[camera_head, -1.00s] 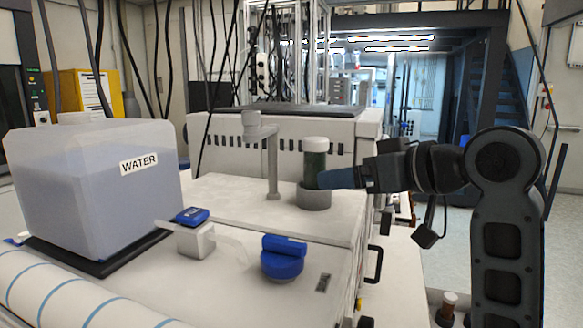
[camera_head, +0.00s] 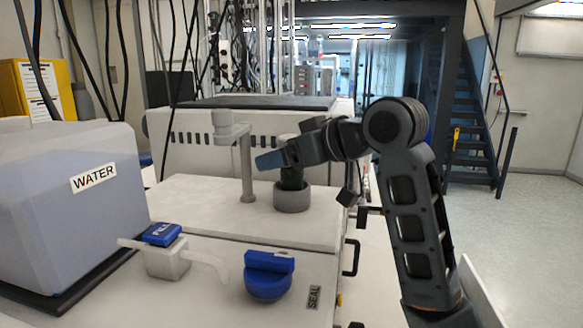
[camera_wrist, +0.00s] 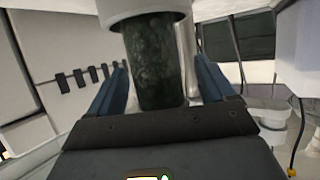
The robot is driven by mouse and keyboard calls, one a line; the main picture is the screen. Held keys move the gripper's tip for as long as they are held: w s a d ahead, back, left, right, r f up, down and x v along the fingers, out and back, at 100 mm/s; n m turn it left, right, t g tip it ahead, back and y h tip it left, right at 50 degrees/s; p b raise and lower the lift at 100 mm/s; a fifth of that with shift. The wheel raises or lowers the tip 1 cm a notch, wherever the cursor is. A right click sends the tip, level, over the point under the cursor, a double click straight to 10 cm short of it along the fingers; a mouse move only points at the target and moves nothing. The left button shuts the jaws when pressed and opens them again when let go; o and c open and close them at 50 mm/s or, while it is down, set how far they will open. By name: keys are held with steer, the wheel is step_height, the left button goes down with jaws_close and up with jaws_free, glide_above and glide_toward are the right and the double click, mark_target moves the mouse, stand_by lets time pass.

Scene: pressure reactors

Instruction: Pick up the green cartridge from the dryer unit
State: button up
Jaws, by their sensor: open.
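The green cartridge (camera_head: 291,180) stands upright in a round grey holder (camera_head: 292,200) on the white dryer unit (camera_head: 225,212). In the head view my gripper (camera_head: 272,160) crosses in front of the cartridge and hides its upper body; a bit of its pale cap shows above. In the wrist view the dark green cartridge (camera_wrist: 158,62) with its white cap stands between the two blue fingers of my gripper (camera_wrist: 163,80). The fingers are spread, with visible gaps beside the cartridge. The far finger is hidden in the head view.
A white post with a cup-shaped top (camera_head: 230,130) stands just left of the cartridge. A blue knob (camera_head: 268,278) and a blue-topped valve (camera_head: 163,236) sit nearer. A water tank (camera_head: 60,200) fills the left. Open floor (camera_head: 500,240) lies at right.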

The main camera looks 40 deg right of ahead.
steer(key=shift+w+f, duration=0.1)
steer(key=shift+w, duration=0.05)
steer(key=c, duration=1.2)
